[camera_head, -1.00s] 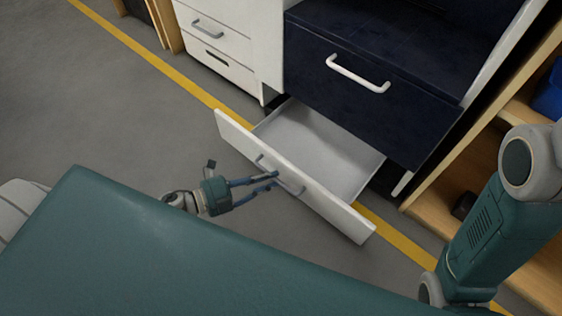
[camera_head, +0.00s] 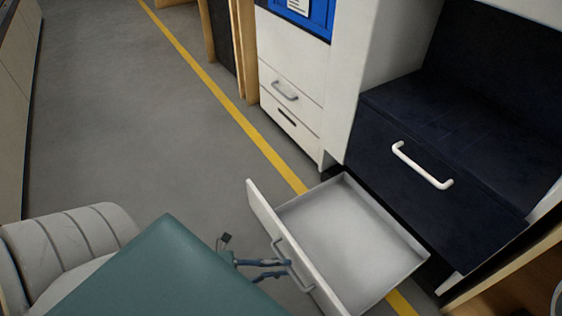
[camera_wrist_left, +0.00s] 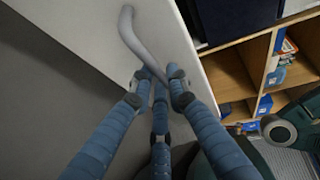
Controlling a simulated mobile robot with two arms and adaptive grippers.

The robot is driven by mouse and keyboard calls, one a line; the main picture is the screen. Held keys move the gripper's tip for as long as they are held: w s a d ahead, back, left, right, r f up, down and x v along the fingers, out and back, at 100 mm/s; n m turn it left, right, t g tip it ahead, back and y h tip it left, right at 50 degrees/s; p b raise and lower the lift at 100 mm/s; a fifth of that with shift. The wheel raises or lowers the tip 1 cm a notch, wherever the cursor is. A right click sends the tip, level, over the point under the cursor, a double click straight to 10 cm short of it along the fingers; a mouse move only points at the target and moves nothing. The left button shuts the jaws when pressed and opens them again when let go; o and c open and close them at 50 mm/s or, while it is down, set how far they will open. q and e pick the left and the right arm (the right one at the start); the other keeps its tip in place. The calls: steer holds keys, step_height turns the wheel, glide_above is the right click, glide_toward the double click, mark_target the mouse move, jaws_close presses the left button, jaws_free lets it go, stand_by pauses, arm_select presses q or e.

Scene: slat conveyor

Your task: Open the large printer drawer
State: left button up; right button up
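The large white drawer (camera_head: 350,245) under the dark printer body stands pulled well out, and its inside is empty. Its white front panel (camera_head: 262,212) carries a grey bar handle (camera_head: 279,255). My left gripper (camera_head: 286,265) reaches the handle from the left, low in the head view. In the left wrist view the slim blue fingers (camera_wrist_left: 160,78) close together around the lower end of the curved handle (camera_wrist_left: 130,32). The fingertips partly hide that end of the handle. My right gripper is out of view.
A dark upper drawer (camera_head: 385,180) with a white handle is shut above the open one. A white cabinet (camera_head: 290,100) with smaller drawers stands to the left. Wooden shelves (camera_wrist_left: 235,72) stand at the right. Grey floor (camera_head: 130,130) lies free at the left.

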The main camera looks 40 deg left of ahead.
arm_select(q)
steer(key=o, duration=0.4)
steer(key=shift+a, duration=0.1)
steer(key=v, duration=1.2)
